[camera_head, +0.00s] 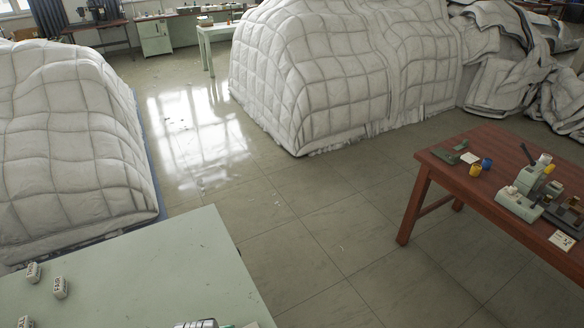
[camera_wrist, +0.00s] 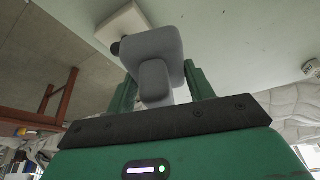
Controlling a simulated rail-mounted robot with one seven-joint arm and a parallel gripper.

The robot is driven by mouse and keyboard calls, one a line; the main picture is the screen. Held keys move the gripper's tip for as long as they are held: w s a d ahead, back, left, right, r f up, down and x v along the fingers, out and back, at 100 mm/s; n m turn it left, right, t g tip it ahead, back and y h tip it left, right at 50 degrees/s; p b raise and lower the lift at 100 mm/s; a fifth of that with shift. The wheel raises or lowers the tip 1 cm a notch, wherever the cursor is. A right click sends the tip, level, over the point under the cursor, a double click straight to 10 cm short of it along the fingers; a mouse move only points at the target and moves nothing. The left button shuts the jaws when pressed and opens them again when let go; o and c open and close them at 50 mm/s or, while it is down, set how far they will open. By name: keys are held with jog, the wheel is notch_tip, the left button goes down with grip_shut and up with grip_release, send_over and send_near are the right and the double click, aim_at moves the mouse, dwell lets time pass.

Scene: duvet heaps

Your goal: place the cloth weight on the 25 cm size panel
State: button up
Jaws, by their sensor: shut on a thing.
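In the wrist view my gripper (camera_wrist: 163,85) has its two green fingers shut on a smooth grey block, which I take as the cloth weight (camera_wrist: 158,48). A black round knob or end shows at the block's left. Behind it a pale square plate (camera_wrist: 120,24), perhaps the size panel, lies on the light green tabletop (camera_wrist: 225,30). I cannot tell whether the weight touches the plate. No size marking is readable.
Small white lettered blocks (camera_head: 60,287) stand on the green table's left part; one also shows in the wrist view (camera_wrist: 311,67). A red-brown table (camera_head: 470,190) with a grey device (camera_head: 520,195) stands right. Large quilted heaps (camera_head: 330,75) lie behind. Tiled floor between is clear.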

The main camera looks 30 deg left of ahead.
jog(key=w+d+r+m+h, duration=0.1)
jog(key=w+d+r+m, duration=0.2)
jog(key=d, duration=0.8)
jog(key=w+d+r+m+t+h+p, duration=0.15)
jog(key=d+r, duration=0.25)
jog(key=d, duration=0.6)
jog(key=w+d+r+m+g, duration=0.1)
jog(key=d+r+m, duration=0.25)
jog(key=d, duration=0.75)
jog(key=w+p+v, duration=0.2)
jog(key=p+v, duration=0.9)
jog(key=p, duration=1)
jog(key=shift+a+r, duration=0.35)
jog(key=shift+r, duration=0.3)
jog(key=shift+f+t, duration=0.1)
jog(key=shift+t, duration=0.15)
